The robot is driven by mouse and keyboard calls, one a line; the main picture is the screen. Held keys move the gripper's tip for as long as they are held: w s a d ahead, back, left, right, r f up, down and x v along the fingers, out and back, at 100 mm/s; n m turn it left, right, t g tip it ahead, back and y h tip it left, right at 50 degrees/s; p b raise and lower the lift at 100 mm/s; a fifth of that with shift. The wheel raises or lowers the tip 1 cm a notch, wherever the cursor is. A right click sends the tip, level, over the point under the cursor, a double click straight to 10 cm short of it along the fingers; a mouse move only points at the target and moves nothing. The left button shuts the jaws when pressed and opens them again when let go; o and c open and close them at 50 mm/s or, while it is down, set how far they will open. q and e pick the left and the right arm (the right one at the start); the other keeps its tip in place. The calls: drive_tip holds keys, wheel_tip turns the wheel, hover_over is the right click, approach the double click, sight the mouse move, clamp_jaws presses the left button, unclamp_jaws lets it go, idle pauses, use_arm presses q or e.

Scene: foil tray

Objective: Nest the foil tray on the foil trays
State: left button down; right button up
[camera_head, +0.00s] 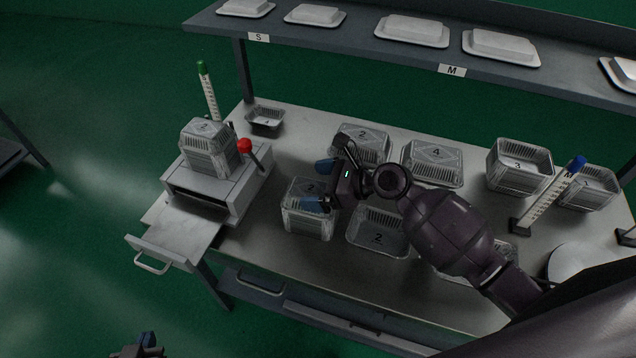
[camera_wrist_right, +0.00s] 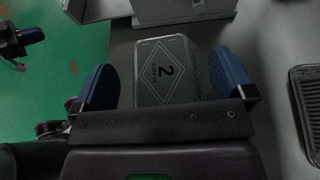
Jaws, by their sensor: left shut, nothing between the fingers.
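My right gripper (camera_head: 319,184) is open, its blue fingers spread over a foil tray marked 2 (camera_head: 302,222). In the right wrist view this tray (camera_wrist_right: 168,72) lies between the two fingers (camera_wrist_right: 160,82), with a narrow gap showing on each side; whether they reach down past its rim I cannot tell. An open foil tray marked 2 (camera_head: 377,239) stands just to the right of it. A stack of foil trays marked 2 (camera_head: 208,152) stands on the grey machine at left. My left gripper (camera_head: 145,345) is shut and empty, low over the floor.
Other trays are a tray marked 2 (camera_head: 362,143), one marked 4 (camera_head: 432,162), one marked 3 (camera_head: 518,166) and a small one (camera_head: 265,121). The machine (camera_head: 238,190) has a red-knobbed lever (camera_head: 244,146) and open drawer (camera_head: 178,240). Measuring posts (camera_head: 208,90) (camera_head: 548,196) stand upright.

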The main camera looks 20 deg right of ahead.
drive_tip(key=shift+d, duration=0.1)
drive_tip(key=v, duration=1)
drive_tip(key=shift+s+d, duration=0.25)
drive_tip(key=shift+r, duration=0.1)
idle(0.4)
